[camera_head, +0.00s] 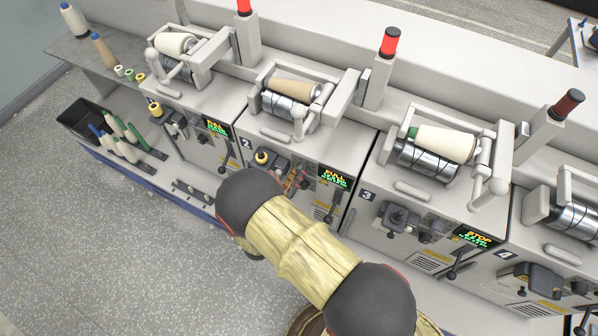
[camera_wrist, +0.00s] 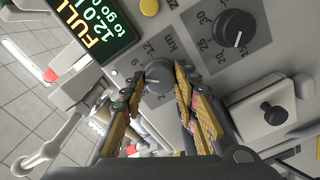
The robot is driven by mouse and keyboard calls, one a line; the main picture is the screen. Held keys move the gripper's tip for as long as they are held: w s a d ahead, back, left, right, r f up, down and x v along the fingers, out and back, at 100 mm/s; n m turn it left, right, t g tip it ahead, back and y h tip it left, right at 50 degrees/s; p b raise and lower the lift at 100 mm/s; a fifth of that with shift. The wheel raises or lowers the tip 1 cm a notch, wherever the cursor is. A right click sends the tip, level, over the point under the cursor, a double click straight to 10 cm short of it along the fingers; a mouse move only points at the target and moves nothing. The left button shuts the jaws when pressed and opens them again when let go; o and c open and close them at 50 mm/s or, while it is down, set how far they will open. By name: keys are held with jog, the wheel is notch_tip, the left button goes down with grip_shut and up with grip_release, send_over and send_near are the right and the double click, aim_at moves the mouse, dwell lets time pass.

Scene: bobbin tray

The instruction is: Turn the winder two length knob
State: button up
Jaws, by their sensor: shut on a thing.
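In the wrist view, the small dark round length knob (camera_wrist: 157,76) sits on the winder's grey panel. Its printed scale shows 9, 12 and km. My gripper (camera_wrist: 158,82) has its two orange-and-black fingers on either side of this knob, shut on it. A display (camera_wrist: 92,28) beside it reads FULL and 12.0. In the head view, winder two (camera_head: 247,142) carries the same lit FULL display (camera_head: 333,177). My gripper (camera_head: 297,181) shows in part at its panel, and my arm hides the knob there.
A larger black knob (camera_wrist: 233,28) with a 15 to 30 scale is close by. A black button or lever on a pale plate (camera_wrist: 274,113) lies to the right. Winder three (camera_head: 367,195) stands to the right.

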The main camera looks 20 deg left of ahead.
jog(key=shift+f+n+p, duration=0.1)
jog(key=shift+n+p, duration=2.65)
jog(key=shift+n, duration=7.25)
jog(key=o, duration=1)
jog(key=shift+o, duration=0.8)
